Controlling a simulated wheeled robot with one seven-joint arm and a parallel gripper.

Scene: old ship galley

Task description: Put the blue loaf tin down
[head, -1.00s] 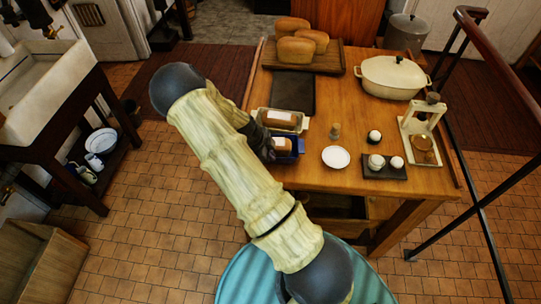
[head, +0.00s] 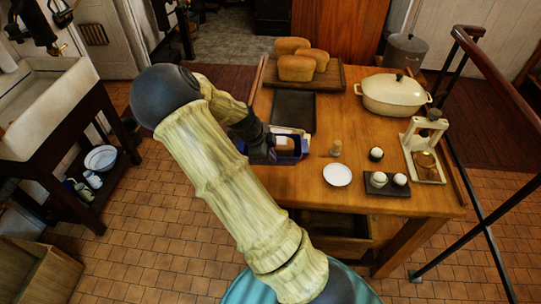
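The tin looks level and seems to be raised. It overlaps a pale loaf tin (head: 288,130) behind it, which is mostly hidden. The gap between the blue tin and the tabletop cannot be seen clearly.
A dark tray (head: 294,108) lies behind the tins, before a board (head: 334,77) with loaves. A cream pot (head: 394,94) stands farther back.

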